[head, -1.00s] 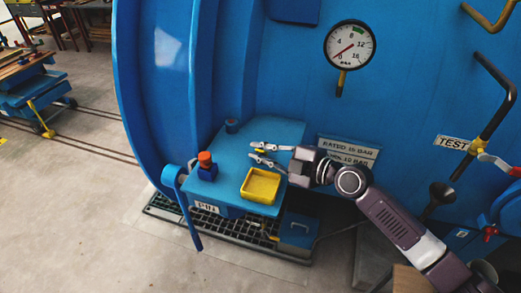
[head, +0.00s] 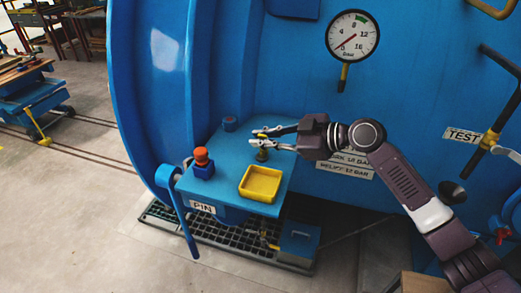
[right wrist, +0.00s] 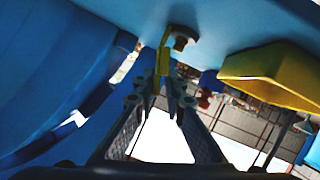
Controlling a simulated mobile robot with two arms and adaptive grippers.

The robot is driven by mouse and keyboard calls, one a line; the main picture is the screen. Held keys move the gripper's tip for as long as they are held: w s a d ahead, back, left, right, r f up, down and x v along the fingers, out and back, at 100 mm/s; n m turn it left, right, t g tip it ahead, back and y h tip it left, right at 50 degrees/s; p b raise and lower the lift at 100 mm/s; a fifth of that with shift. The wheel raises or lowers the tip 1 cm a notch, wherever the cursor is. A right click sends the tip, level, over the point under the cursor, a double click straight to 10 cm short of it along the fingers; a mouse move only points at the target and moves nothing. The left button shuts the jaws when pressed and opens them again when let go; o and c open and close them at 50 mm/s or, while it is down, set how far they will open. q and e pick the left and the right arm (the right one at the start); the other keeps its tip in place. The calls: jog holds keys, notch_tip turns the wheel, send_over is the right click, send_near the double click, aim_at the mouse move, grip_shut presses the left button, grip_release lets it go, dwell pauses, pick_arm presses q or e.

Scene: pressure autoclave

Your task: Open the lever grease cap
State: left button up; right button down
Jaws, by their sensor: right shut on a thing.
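The lever grease cap appears to be the small brass fitting (head: 262,155) on the blue shelf (head: 228,165). My right gripper (head: 256,137) reaches it from the right, with its fingertips around its upper part. In the right wrist view, the gripper (right wrist: 161,90) is shut on a thin yellow lever (right wrist: 163,62) beside a round brass piece (right wrist: 181,42). The fingers partly hide the cap, and I cannot tell whether it is raised. My left gripper is not in view.
A yellow tray (head: 261,184) sits at the shelf's front right. The blue vessel wall with a gauge (head: 352,37) rises behind.

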jog(key=w+m+b, duration=0.1)
jog(key=w+m+g+b, duration=0.1)
jog(key=shift+d+r+m, duration=0.3)
jog(key=shift+d+r, duration=0.05)
jog(key=shift+r, duration=0.05)
jog(key=m+g, duration=0.1)
jog(key=w+m+y+b, duration=0.1)
jog(key=m+g+b, duration=0.1)
jog(key=shift+w+d+f+g, duration=0.2)
jog(key=shift+d+f+g, duration=0.05)
jog(key=shift+f+g, duration=0.05)
jog(key=shift+w+d+f+m+g+y+b, duration=0.1)
jog(key=shift+w+f+m+g+y+b, duration=0.35)
jog(key=shift+m+b, duration=0.6)
jog(key=shift+w+d+f+m+g+y+b, duration=0.15)
jog(key=shift+f+m+g+y+b, duration=0.15)
jog(key=shift+m+b, duration=0.5)
jog(key=shift+w+d+f+m+g+y+b, duration=0.15)
jog(key=shift+m+g+b, duration=0.2)
jog(key=shift+b, duration=0.7)
jog(key=shift+a+f, duration=0.1)
jog(key=c, duration=2.1)
grip_release()
jog(key=shift+w+f, duration=0.1)
jog(key=shift+w, duration=0.05)
